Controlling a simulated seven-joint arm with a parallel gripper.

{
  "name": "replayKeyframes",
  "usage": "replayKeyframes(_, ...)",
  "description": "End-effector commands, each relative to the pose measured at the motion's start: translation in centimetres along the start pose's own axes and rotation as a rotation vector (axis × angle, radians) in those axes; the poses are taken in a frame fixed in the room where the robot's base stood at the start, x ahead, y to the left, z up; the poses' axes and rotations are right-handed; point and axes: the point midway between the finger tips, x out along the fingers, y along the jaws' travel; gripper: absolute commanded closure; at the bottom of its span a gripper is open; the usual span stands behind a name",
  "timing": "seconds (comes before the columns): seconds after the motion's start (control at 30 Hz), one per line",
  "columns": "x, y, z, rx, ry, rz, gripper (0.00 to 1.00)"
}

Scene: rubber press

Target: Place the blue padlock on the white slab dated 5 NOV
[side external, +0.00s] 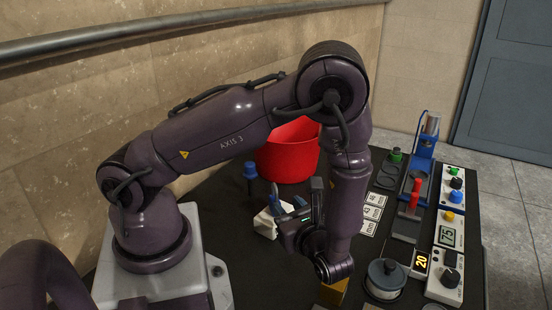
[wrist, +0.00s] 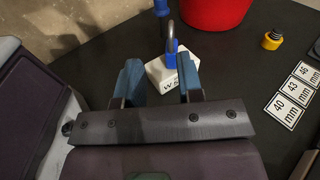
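The blue padlock (wrist: 173,54) with its grey shackle shows in the wrist view, upright at the right part of a white slab (wrist: 157,71). It appears to rest on the slab, but I cannot be sure of the contact. Dark lettering on the slab is partly visible, and I cannot read a full date. My gripper (wrist: 160,72) is open, its two blue fingers apart, with the slab and padlock seen between and beyond them. In the side view my gripper (side external: 290,212) is beside the white slab (side external: 264,224) and partly hides it; the padlock (side external: 274,198) is small there.
A red bucket (side external: 288,153) and a blue-handled tool (side external: 250,172) stand behind. Number cards (side external: 371,212) lie to the right. Beyond them are a blue press stand (side external: 423,148), control boxes (side external: 449,231) and a grey round reel (side external: 386,276). Dark table is clear around the slab.

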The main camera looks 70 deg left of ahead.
Motion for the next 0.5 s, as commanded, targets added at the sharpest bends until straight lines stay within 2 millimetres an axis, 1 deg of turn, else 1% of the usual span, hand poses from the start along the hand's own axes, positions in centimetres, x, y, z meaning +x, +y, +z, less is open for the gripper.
replayKeyframes(0.03, -0.2, -0.1, 1.3, -0.064, 0.061, 0.061, 0.66)
replayKeyframes(0.1, -0.4, 0.2, 3.1, -0.156, 0.156, 0.159, 0.66)
replayKeyframes(0.3, -1.6, 1.3, 7.8, -0.443, 0.461, 0.425, 0.66)
replayKeyframes(0.5, -3.3, 2.3, 12.3, -0.746, 0.778, 0.635, 0.66)
